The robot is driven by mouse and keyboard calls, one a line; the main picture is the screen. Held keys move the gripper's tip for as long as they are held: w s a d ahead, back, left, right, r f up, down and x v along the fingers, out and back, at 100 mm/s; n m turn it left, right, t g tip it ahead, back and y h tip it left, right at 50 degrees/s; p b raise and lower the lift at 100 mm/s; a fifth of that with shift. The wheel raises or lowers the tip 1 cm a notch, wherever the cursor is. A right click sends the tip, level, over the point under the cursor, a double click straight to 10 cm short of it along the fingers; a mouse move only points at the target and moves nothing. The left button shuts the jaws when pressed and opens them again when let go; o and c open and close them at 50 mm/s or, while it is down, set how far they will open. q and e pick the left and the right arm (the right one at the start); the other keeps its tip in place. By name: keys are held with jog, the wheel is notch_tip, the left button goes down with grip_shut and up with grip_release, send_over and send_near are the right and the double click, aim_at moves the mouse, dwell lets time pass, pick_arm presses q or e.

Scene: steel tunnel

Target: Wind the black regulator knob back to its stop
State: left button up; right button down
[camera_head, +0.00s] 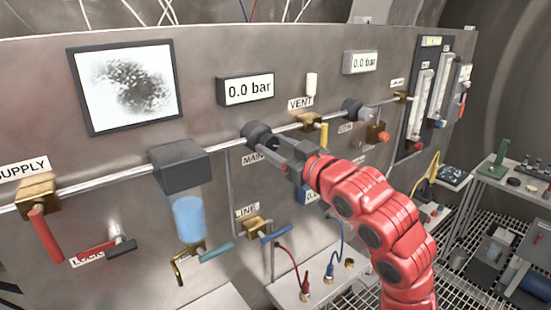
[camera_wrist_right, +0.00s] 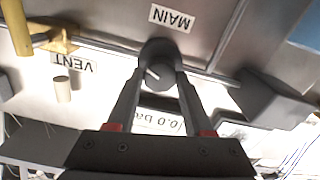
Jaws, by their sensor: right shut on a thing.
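The black regulator knob (camera_head: 256,133) sits on the steel pipe above the MAIN label, at the middle of the panel. In the right wrist view the knob (camera_wrist_right: 158,80) shows upside down, with a white mark on its face. My right gripper (camera_head: 272,150) is shut on the knob, one finger on each side; it also shows in the right wrist view (camera_wrist_right: 157,92). The fingers hide part of the knob's rim. A display (camera_head: 246,89) above the knob reads 0.0 bar. My left gripper is not in view.
A second round regulator (camera_head: 352,108) and a second 0.0 bar display (camera_head: 360,62) are to the right. The VENT valve with its yellow handle (camera_head: 324,135) is close to my right gripper. A dark box (camera_head: 180,163) over a blue bowl (camera_head: 188,218) is to the left.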

jog(key=n+b, duration=0.3)
jog(key=b, duration=0.1)
jog(key=n+b, duration=0.2)
jog(key=shift+f+n, duration=0.3)
jog(key=n+b, duration=0.2)
jog(key=n, duration=0.2)
jog(key=shift+b, duration=0.4)
jog(key=n+b, duration=0.1)
jog(key=n, duration=0.2)
jog(key=n+b, duration=0.1)
jog(key=n, duration=0.2)
jog(key=shift+a+n, duration=0.1)
jog(key=shift+n, duration=0.3)
jog(key=n+b, duration=0.1)
jog(key=n, duration=0.4)
jog(key=shift+r+n, duration=0.1)
jog(key=shift+n, duration=0.6)
jog(key=shift+c, duration=1.4)
grip_release()
